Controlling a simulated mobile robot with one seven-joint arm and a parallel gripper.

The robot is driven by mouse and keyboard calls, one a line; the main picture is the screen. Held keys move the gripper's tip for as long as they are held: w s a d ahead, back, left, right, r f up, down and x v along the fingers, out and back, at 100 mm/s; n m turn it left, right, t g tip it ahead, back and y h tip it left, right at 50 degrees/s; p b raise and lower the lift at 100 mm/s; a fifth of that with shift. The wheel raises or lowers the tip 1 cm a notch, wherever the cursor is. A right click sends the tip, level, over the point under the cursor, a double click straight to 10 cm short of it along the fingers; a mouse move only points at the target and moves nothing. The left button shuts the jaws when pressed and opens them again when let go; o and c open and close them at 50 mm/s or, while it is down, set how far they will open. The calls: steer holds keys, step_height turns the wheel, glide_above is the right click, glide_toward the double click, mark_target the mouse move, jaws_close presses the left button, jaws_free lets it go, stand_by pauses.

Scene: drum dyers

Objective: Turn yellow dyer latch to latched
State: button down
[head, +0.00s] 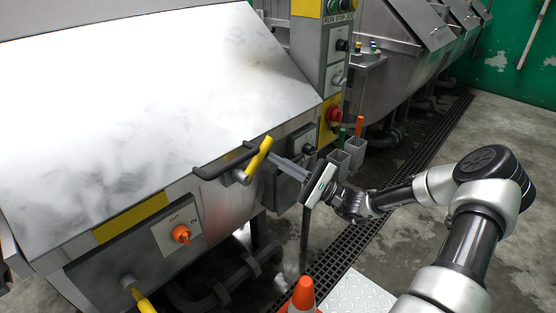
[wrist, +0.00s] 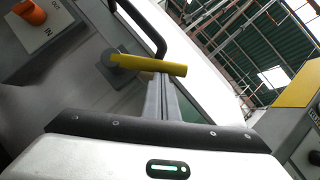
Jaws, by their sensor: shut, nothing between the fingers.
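The yellow dyer latch (head: 259,159) is a short yellow handle on a grey round hub on the front of the steel dyer. In the head view it slants, with its upper end to the right. In the wrist view the yellow latch (wrist: 150,64) lies nearly level across the picture. My gripper (head: 276,159) is shut and empty, its fingertips right at the latch. In the wrist view my gripper fingers (wrist: 161,82) end just beneath the yellow bar. I cannot tell whether they touch it.
A black grab handle (head: 215,168) is beside the latch. An orange OUT/IN knob (head: 181,234) and another yellow handle (head: 143,301) are at lower left. A control column (head: 323,60) stands behind. An orange cone (head: 303,295) stands on the floor below my arm.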

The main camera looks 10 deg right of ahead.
mark_target(266, 152)
steer(key=shift+s+a+r+n+g+p, duration=0.2)
steer(key=shift+r+n+g+p, duration=0.2)
steer(key=shift+n, duration=0.4)
steer(key=shift+s+a+r+n+g+p, duration=0.15)
steer(key=shift+r+n+g+p, duration=0.2)
steer(key=shift+r+n+g, duration=0.35)
steer(key=shift+s+a+r+n+g+p, duration=0.1)
steer(key=shift+a+r+n+g+p, duration=0.2)
steer(key=shift+n, duration=0.6)
steer(key=shift+w+d+f, duration=0.1)
